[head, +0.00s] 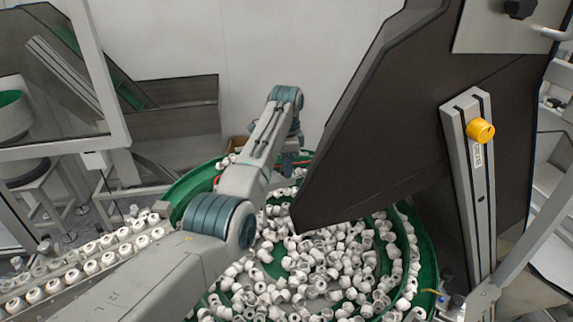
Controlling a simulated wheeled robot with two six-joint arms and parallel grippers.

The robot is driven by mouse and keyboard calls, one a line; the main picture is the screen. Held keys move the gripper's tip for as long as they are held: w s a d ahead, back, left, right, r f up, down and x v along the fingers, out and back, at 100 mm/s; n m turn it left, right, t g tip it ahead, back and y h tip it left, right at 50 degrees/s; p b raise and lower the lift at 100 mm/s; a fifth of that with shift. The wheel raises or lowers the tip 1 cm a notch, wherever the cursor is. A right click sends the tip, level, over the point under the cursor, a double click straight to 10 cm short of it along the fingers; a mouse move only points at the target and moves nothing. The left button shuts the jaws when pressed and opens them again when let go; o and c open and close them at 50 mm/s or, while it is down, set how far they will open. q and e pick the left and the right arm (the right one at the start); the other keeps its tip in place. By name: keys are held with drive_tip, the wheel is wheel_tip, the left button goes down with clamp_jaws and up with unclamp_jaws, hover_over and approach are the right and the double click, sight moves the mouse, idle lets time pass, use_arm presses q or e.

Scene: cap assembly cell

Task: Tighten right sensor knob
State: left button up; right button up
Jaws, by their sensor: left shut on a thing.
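My left arm comes in from the bottom left and reaches over the green feeder bowl (424,262). My left gripper (288,168) points down at the far side of the bowl. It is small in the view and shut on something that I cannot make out. I cannot pick out the right sensor knob with certainty. A yellow knob (480,130) sits on an upright metal post (468,170) at the right, well apart from the gripper. My right gripper is not in view.
Many white caps (320,262) fill the bowl. A large dark panel (400,140) stands over the bowl's right side. At the left, a track (75,277) carries rows of caps. A small fitting (455,303) stands by the bowl's right rim. A white wall is behind.

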use_arm(q)
drive_tip(key=shift+r, duration=0.1)
drive_tip(key=o, duration=1)
drive_tip(key=shift+c, duration=0.2)
drive_tip(key=shift+r+b, duration=0.35)
drive_tip(key=shift+b, duration=0.05)
wheel_tip(320, 180, up, 10)
drive_tip(key=b, duration=0.4)
